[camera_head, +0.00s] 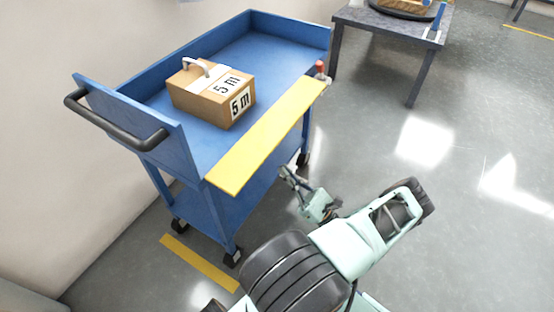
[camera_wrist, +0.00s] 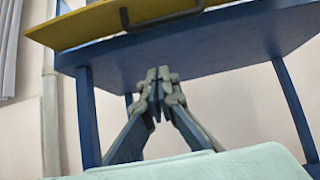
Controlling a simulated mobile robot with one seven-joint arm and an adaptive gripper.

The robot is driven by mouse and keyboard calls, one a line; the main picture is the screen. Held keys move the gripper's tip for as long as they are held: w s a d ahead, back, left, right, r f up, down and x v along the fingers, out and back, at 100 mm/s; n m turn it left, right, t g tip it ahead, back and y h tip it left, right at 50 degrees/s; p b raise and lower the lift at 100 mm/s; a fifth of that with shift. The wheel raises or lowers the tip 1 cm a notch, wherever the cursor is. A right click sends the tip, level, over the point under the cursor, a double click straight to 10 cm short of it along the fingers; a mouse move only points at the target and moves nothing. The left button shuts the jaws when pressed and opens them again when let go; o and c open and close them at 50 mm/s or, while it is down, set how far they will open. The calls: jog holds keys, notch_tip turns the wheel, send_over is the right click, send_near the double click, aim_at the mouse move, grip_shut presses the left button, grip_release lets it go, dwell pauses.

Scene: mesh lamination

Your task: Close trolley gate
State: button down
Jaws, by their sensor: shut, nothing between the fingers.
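The blue trolley (camera_head: 180,145) stands against the wall, and its gate is a long yellow panel (camera_head: 265,135) along the near long side. The gate seems to lean outward from the deck edge; its exact angle is hard to tell. In the wrist view the yellow gate (camera_wrist: 75,27) shows at the top, with a dark bar handle (camera_wrist: 160,20) on it. My gripper (camera_head: 286,172) is shut and empty, beside the trolley and below the gate. In the wrist view the closed fingertips (camera_wrist: 156,78) appear in front of the deck's underside, apart from the handle.
A red knob (camera_head: 320,68) is at the gate's far end. A black push handle (camera_head: 110,128) is at the left. A dark table (camera_head: 385,30) stands behind. The floor at right is clear.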

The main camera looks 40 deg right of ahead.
aim_at(275, 130)
jog(key=x, duration=1)
jog(key=shift+s+d+r+b, duration=0.1)
jog(key=shift+s+r+b, duration=0.15)
jog(key=shift+s, duration=0.35)
jog(key=shift+s+d+r+b, duration=0.15)
jog(key=shift+s+r+b, duration=0.1)
jog(key=shift+s, duration=0.35)
jog(key=shift+s+d+r+b, duration=0.1)
jog(key=shift+s+r+b, duration=0.15)
jog(key=shift+s, duration=0.35)
jog(key=shift+r, duration=0.1)
jog(key=shift+s+d+r+g+p, duration=0.1)
jog(key=shift+s+r+g+p, duration=0.1)
jog(key=shift+g+p, duration=0.65)
jog(key=shift+s+r+p, duration=0.1)
jog(key=shift+p, duration=0.55)
